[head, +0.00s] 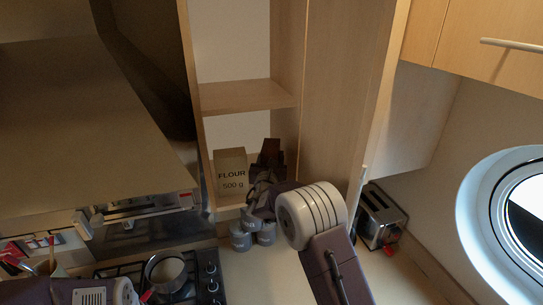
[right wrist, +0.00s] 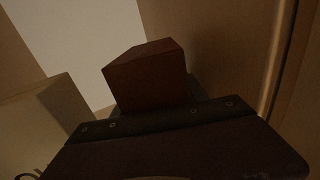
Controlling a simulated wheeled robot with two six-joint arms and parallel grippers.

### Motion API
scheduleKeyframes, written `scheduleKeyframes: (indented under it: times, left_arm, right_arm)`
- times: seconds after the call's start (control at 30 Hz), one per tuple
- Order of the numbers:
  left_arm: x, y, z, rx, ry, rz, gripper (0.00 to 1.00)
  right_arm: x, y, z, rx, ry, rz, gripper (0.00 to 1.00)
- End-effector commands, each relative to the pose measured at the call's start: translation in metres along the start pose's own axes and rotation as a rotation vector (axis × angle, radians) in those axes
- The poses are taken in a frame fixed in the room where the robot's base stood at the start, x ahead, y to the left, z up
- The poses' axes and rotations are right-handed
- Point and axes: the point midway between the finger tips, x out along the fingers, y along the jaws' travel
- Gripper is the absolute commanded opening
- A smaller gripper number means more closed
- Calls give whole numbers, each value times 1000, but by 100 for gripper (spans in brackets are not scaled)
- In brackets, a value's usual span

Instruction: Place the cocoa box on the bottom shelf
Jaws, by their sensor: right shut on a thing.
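The cocoa box, a dark brown box (head: 270,149), is at the bottom shelf opening of the tall cupboard, right of the flour box (head: 231,172). My right gripper (head: 262,188) reaches in from the front and is shut on it. In the right wrist view the box (right wrist: 148,76) stands up beyond the dark gripper body, with its lower part hidden. I cannot tell whether it touches the bottom shelf (head: 226,213). Only part of my left arm shows at the lower left; its gripper is not visible.
A middle shelf (head: 247,96) lies above the boxes. The cupboard's right side panel (head: 335,95) is close to my right arm. Grey cylindrical containers (head: 241,236) stand below the shelf edge. A toaster (head: 380,217) is at right; a pot (head: 166,272) sits on the hob.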

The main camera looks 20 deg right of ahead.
Motion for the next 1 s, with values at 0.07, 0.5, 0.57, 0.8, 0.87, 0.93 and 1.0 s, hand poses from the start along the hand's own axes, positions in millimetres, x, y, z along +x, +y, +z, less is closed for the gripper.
scheduleKeyframes:
  times: [0.07, 0.5, 0.57, 0.8, 0.87, 0.93, 1.0]
  left_arm:
    - [4, 0, 0, 0, 0, 0, 0]
    - [3, 0, 0, 0, 0, 0, 0]
    - [11, 0, 1, 0, 0, 0, 0]
    - [41, -1, 4, 0, 0, 0, 0]
    - [47, -1, 5, 0, 0, 0, 0]
    - [54, -1, 6, 0, 0, 0, 0]
    - [59, -1, 6, 0, 0, 0, 0]
  right_arm:
    - [0, 0, -2, 0, 0, 0, 53]
    - [-3, 0, -1, 0, -1, 1, 59]
    - [-11, 1, -3, 1, -1, 1, 59]
    - [-59, 1, -5, 1, -2, 3, 59]
    - [-71, 1, -4, 2, -2, 3, 59]
    - [-84, 1, -4, 2, -2, 2, 59]
    - [-96, 1, -3, 2, -2, 2, 59]
